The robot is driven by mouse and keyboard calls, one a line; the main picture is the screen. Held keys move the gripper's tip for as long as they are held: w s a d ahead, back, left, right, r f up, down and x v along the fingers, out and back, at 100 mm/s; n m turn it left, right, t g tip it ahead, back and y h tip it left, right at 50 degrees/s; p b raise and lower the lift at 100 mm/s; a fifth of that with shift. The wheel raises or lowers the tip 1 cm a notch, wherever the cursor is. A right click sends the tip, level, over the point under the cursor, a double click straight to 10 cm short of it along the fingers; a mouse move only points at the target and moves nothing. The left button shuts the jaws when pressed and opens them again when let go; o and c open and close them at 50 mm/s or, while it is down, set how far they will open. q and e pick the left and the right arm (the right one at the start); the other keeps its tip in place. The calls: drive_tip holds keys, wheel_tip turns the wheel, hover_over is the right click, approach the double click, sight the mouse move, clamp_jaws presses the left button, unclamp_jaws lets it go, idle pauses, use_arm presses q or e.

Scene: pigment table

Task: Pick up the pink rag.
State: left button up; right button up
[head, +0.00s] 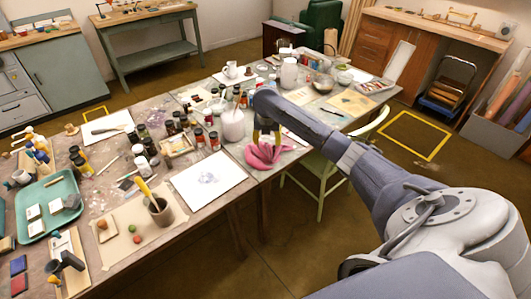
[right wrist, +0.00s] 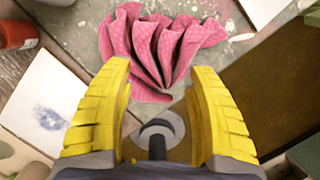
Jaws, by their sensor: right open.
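The pink rag (head: 264,156) lies crumpled in folds on the table near its front edge in the head view. It also shows at the top middle of the right wrist view (right wrist: 160,45). My right gripper (head: 267,132) is just above the rag in the head view. In the right wrist view its two yellow fingers (right wrist: 160,80) are spread apart, with the rag just beyond their tips and nothing held between them. I cannot tell whether a finger touches the cloth. My left gripper is not in view.
A white sheet with a grey smudge (head: 208,180) lies left of the rag. A white jar with brushes (head: 233,125) and several paint bottles stand behind it. A pale green chair (head: 318,177) is at the table's front edge. A teal tray (head: 48,205) lies far left.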

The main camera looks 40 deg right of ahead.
sight(267, 147)
drive_tip(key=shift+x, duration=3.25)
drive_tip(key=shift+o, duration=0.2)
drive_tip(key=shift+w+a, duration=0.1)
drive_tip(key=shift+a, duration=0.05)
clamp_jaws()
